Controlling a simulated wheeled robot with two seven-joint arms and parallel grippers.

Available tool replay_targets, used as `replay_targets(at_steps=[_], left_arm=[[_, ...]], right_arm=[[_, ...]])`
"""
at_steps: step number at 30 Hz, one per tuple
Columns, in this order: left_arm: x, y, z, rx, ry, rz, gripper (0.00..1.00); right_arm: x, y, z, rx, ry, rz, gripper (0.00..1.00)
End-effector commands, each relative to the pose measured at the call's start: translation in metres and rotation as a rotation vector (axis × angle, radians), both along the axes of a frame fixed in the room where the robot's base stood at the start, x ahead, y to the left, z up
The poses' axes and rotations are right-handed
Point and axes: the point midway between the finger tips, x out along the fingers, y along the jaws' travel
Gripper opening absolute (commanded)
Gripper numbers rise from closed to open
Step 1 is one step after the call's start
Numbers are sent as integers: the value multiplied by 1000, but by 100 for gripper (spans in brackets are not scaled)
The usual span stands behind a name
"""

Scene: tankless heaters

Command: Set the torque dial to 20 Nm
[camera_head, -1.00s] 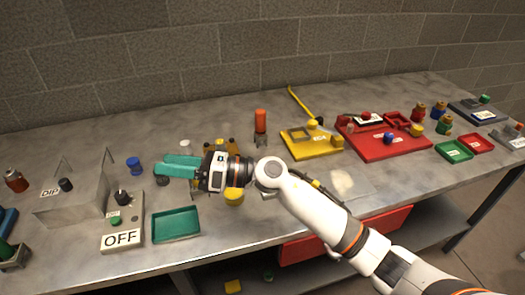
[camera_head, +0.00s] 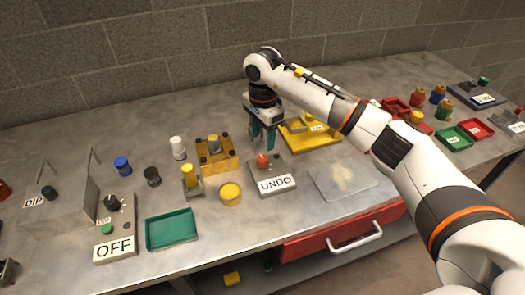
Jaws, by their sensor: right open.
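My right gripper (camera_head: 264,138) points down near the bench middle, open, with teal fingers just behind and above the red button (camera_head: 262,160) of the UNDO box (camera_head: 274,180). I cannot tell whether it touches anything. No dial marked in Nm is legible. A black knob (camera_head: 112,202) sits on the OFF box (camera_head: 115,243) at left, above a green button (camera_head: 106,229). My left gripper is not in view.
A yellow block (camera_head: 218,158), a yellow cylinder (camera_head: 230,194) and a teal tray (camera_head: 172,230) lie left of the UNDO box. A yellow tray (camera_head: 325,138) is to its right. My right arm covers much of the right side. A grey plate (camera_head: 342,181) lies near the front.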

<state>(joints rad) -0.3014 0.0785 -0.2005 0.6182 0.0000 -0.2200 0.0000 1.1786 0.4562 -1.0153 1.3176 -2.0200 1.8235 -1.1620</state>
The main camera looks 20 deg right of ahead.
Motion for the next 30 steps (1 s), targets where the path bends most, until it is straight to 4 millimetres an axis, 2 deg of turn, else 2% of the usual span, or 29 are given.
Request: replay_targets(at_steps=[1,6,12,17,24,30], left_arm=[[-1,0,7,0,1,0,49],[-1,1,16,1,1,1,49],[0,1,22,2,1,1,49],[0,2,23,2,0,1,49],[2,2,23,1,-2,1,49],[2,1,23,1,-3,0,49]], right_arm=[[-1,1,-9,1,6,1,52],[-1,1,-42,3,5,0,52],[-1,1,-68,4,1,0,52],[0,1,-75,3,0,1,52],[0,1,-76,3,-1,1,52],[0,1,-76,3,-1,1,19]])
